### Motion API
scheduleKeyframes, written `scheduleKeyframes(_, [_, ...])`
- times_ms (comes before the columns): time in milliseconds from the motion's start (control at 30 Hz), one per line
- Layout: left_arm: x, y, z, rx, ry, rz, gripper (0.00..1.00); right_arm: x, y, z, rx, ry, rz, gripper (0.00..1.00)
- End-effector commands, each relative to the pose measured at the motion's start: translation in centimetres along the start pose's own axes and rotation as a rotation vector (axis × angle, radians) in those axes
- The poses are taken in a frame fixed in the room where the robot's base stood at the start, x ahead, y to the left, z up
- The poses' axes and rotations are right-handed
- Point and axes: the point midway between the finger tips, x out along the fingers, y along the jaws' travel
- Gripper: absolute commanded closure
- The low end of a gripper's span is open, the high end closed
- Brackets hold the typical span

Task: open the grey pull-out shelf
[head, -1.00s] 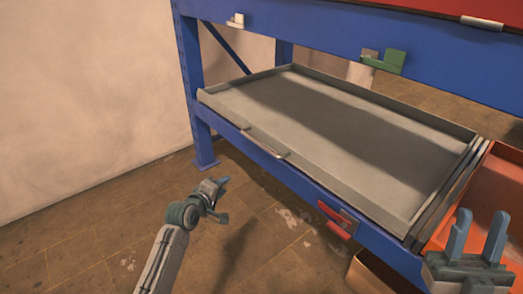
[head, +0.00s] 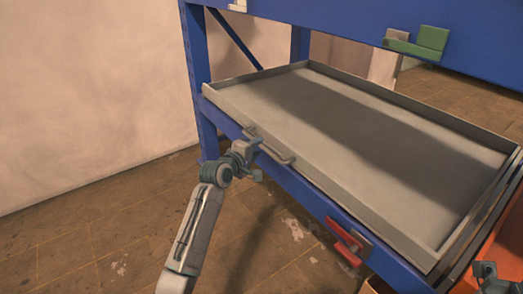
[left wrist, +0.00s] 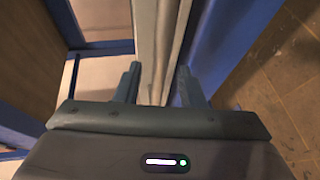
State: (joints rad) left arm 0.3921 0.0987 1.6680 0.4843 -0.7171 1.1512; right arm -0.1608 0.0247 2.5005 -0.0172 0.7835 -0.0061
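The grey pull-out shelf (head: 370,140) is a shallow, empty tray in a blue rack. A pale bar handle (head: 270,146) sits on its long front edge. My left gripper (head: 256,152) is at the left part of this handle. In the left wrist view its two fingers (left wrist: 158,86) stand apart, with the pale shelf edge and handle (left wrist: 158,50) running between or just beyond them. I cannot tell whether they touch it. Only a small part of my right gripper (head: 486,272) shows at the bottom right corner, and its fingers are unclear.
A red latch (head: 345,238) is on the blue front beam below the shelf. A green latch (head: 425,42) is on the upper blue beam. An orange bin (head: 500,250) is at the right. The floor (head: 110,240) in front of the rack is clear at the left.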

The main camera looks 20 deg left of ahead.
Motion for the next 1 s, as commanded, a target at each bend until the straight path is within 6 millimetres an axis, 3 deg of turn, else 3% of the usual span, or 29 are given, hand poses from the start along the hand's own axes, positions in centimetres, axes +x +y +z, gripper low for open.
scheduleKeyframes(200, [2.7, -0.1, 0.0, 0.000, 0.000, 0.001, 0.64, -0.8, -0.1, 0.1, -0.009, 0.007, 0.011, 0.64])
scheduleKeyframes(567, [3.2, 0.0, 0.0, 0.001, 0.000, 0.000, 0.64, -0.8, -0.1, 0.0, -0.011, 0.008, 0.011, 0.64])
scheduleKeyframes(767, [3.2, 0.0, 0.0, 0.000, 0.000, 0.000, 1.00, -0.8, -0.1, 0.1, -0.010, 0.007, 0.011, 0.64])
scheduleKeyframes(1000, [3.2, 0.0, 0.0, 0.000, 0.000, -0.001, 1.00, -0.7, -0.1, 0.1, -0.010, 0.008, 0.012, 0.64])
